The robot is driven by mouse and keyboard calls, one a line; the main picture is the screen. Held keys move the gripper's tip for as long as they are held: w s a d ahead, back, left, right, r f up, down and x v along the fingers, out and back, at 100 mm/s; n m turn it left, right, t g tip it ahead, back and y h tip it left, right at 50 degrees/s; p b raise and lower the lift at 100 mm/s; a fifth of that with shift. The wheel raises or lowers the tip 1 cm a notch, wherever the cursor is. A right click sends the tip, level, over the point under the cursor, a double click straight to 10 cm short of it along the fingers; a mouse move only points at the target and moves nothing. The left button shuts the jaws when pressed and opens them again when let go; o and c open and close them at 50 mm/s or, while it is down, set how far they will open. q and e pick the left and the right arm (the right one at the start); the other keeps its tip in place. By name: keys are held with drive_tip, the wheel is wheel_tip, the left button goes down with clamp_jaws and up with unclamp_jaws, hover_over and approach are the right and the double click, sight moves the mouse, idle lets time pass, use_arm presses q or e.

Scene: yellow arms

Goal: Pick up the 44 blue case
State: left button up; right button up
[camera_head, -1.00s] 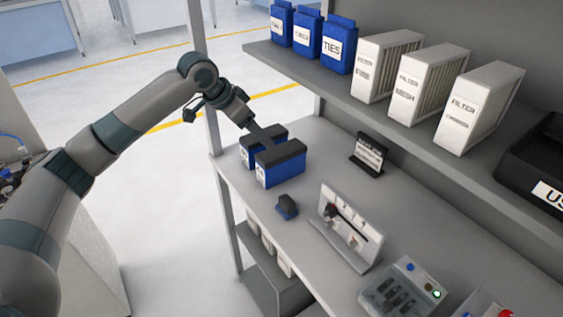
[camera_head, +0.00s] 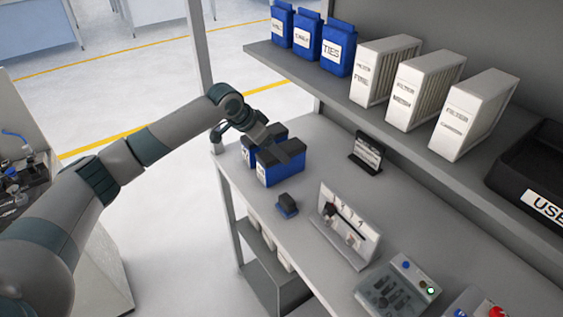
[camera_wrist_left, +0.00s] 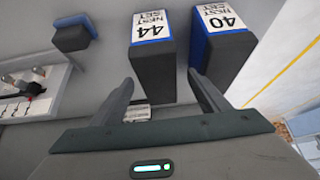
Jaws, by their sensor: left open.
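The 44 blue case (camera_wrist_left: 153,72) has a dark top and a white label reading "44 NEST SET" in the left wrist view. In the head view it appears as the nearer blue case (camera_head: 280,173) on the bench. The 40 case (camera_wrist_left: 224,55) stands beside it, and in the head view it is the farther one (camera_head: 249,155). My left gripper (camera_wrist_left: 160,78) is open. Its two fingers appear on either side of the 44 case, one towards the gap beside the 40 case. Contact cannot be told. My right gripper is not in view.
A black sign (camera_head: 367,152) stands behind. The shelf above (camera_head: 400,125) holds blue boxes (camera_head: 338,48) and white filters (camera_head: 416,88).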

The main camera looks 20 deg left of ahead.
use_arm(q)
drive_tip(key=shift+w+d+f+p, duration=0.2)
drive_tip(key=shift+d+f+p, duration=0.15)
drive_tip(key=shift+p, duration=0.15)
drive_tip(key=p+x, duration=0.1)
drive_tip(key=x, duration=0.2)
drive_tip(key=shift+p, duration=0.3)
drive_tip(key=shift+w+d+f, duration=0.1)
drive_tip(key=shift+w+f, duration=0.1)
drive_tip(key=shift+f, duration=0.35)
drive_tip(key=shift+r, duration=0.1)
drive_tip(key=c, duration=1.5)
drive_tip(key=shift+r, duration=0.1)
